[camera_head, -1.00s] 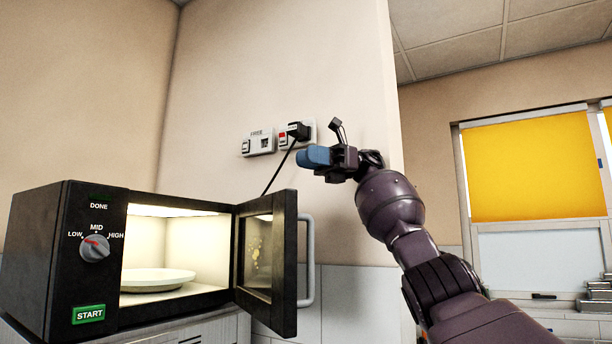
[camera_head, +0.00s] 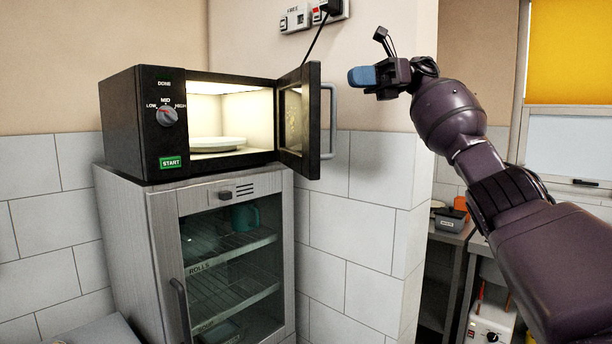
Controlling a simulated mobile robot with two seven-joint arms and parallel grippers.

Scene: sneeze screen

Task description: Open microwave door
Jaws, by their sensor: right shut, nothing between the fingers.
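The black microwave (camera_head: 127,128) stands on a metal cabinet at the left. Its door (camera_head: 312,122) is swung open to the right, with a grey bar handle (camera_head: 331,120) on its outer side. The lit inside shows, with a white plate (camera_head: 215,144) in it. My right gripper (camera_head: 362,77), with blue fingertips, is shut and empty. In the picture it is just right of the door handle and a little above its middle, with a gap between them. My left gripper is out of view.
The metal cabinet (camera_head: 165,225) under the microwave has a glass door with shelves behind it. A socket (camera_head: 296,18) with a black plug and cable is on the wall above. A wall corner is behind my right arm, with a counter (camera_head: 455,237) beyond it.

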